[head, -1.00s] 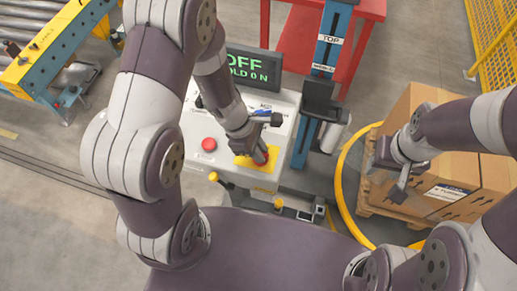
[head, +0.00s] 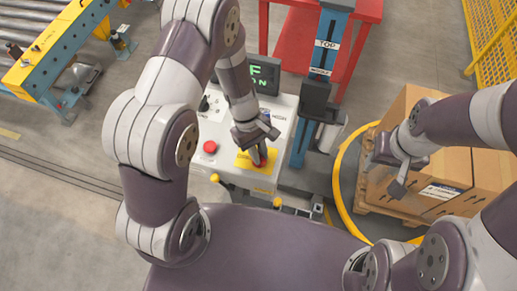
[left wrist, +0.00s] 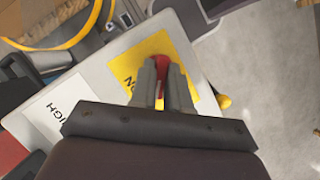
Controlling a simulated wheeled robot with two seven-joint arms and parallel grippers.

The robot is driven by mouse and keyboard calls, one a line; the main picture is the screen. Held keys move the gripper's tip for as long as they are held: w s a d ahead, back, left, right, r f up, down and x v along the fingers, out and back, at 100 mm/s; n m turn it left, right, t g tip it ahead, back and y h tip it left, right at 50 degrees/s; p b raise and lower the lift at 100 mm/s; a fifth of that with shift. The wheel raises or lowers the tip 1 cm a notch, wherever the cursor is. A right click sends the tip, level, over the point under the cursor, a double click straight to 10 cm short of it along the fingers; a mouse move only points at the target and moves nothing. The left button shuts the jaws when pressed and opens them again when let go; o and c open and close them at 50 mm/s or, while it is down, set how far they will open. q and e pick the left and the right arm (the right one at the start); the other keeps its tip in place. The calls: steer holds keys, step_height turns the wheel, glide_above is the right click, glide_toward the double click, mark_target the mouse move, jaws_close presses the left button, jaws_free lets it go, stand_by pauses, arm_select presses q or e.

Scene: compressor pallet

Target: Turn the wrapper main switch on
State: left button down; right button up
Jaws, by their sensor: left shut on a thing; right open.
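The main switch (left wrist: 160,63) is a red handle on a yellow plate (left wrist: 125,66); the plate also shows in the head view (head: 242,160). My left gripper (left wrist: 162,85) is shut on the red switch handle, which sits between its fingers. In the head view my left gripper (head: 259,156) covers most of the switch. My right gripper (head: 395,178) is open and empty in front of the cartons.
A red push button (head: 210,147) sits left of the yellow plate. A blue mast (head: 318,75) labelled TOP stands right of the panel. Cartons (head: 450,165) on a pallet stand at the right, within a yellow ring (head: 343,205). A roller conveyor (head: 45,45) is at the upper left.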

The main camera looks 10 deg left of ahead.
arm_select(q)
steer(key=m+g+y, duration=0.1)
steer(key=m, duration=0.3)
steer(key=shift+f+m+p, duration=0.15)
steer(key=shift+m+p, duration=0.25)
steer(key=m+y, duration=0.1)
steer(key=m, duration=0.1)
steer(key=m+y, duration=0.1)
steer(key=m, duration=0.2)
steer(key=shift+s+d+f+g, duration=0.1)
steer(key=shift+d+g, duration=0.05)
steer(key=shift+g, duration=0.25)
steer(key=shift+m+y, duration=0.3)
steer(key=c, duration=1.1)
jaws_free()
steer(key=shift+w, duration=0.2)
